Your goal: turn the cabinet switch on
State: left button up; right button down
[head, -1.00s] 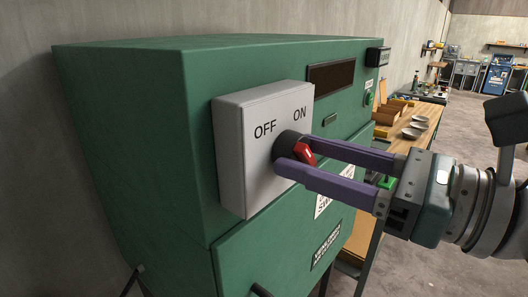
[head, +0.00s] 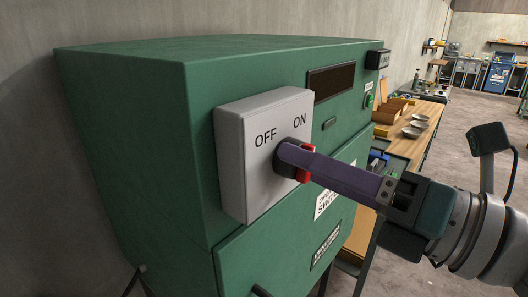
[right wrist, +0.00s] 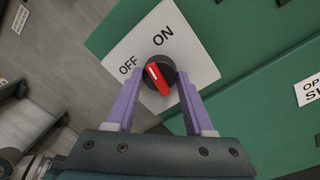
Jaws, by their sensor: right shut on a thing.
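The cabinet switch is a pale grey box (head: 241,187) marked OFF and ON on the green cabinet (head: 140,130). Its round dark knob has a red handle (head: 304,176), mostly hidden behind a purple finger in the head view. In the right wrist view the red handle (right wrist: 159,80) shows whole, its white mark pointing up and left, between OFF and ON. My right gripper (head: 290,158) is shut on the knob, one finger at each side in the right wrist view (right wrist: 158,86). My left gripper is not in view.
A wooden workbench (head: 431,119) with metal bowls (head: 413,132) and brown bins stands behind the cabinet on the right. A concrete wall is close to the cabinet's left side. Open floor lies on the right.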

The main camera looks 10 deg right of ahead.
jog(key=m+p, duration=0.1)
jog(key=m, duration=0.6)
jog(key=shift+t+p, duration=0.3)
jog(key=shift+p, duration=0.05)
jog(key=shift+a+m, duration=0.1)
jog(key=shift+m, duration=0.2)
jog(key=shift+c, duration=1.4)
grip_release()
jog(key=shift+s, duration=0.1)
jog(key=r+b+v, duration=0.1)
jog(key=b+v, duration=0.3)
jog(key=v, duration=0.6)
jog(key=shift+f, duration=0.35)
